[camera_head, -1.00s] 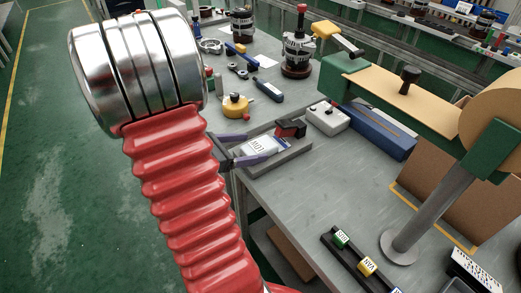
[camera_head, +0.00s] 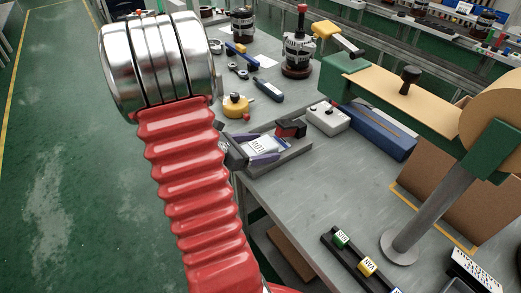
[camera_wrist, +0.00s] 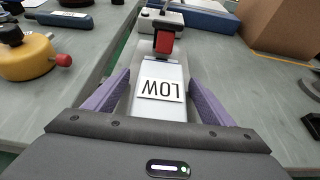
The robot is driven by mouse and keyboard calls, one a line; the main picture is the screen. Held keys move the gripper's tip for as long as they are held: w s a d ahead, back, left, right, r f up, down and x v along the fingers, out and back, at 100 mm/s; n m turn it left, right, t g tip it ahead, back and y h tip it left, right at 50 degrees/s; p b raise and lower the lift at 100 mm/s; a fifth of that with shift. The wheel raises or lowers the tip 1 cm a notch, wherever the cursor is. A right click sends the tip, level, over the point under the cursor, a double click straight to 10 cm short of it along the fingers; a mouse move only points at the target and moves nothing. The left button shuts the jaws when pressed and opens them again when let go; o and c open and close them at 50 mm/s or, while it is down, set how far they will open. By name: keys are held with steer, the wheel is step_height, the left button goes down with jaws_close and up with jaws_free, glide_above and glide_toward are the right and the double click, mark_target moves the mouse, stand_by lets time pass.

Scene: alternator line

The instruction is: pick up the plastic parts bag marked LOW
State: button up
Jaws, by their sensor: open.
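The plastic parts bag marked LOW (camera_head: 266,145) lies in a shallow grey tray (camera_head: 297,155) at the bench edge. Its white label reads upside down in the wrist view (camera_wrist: 161,90). My gripper (camera_wrist: 160,78) is open, with one purple finger on each side of the bag. I cannot tell whether the fingers touch it. In the head view my gripper (camera_head: 272,148) reaches in from the left, partly hidden behind my red arm sleeve. The bag's near end is hidden by my gripper body in the wrist view.
A red and black object (camera_wrist: 164,38) stands just beyond the bag. A yellow round object with a red knob (camera_wrist: 26,58) is to the left. A grey-white box (camera_head: 328,117) and a blue case (camera_head: 378,133) lie behind the tray.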

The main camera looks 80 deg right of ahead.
steer(key=shift+c, duration=0.7)
steer(key=c, duration=1.2)
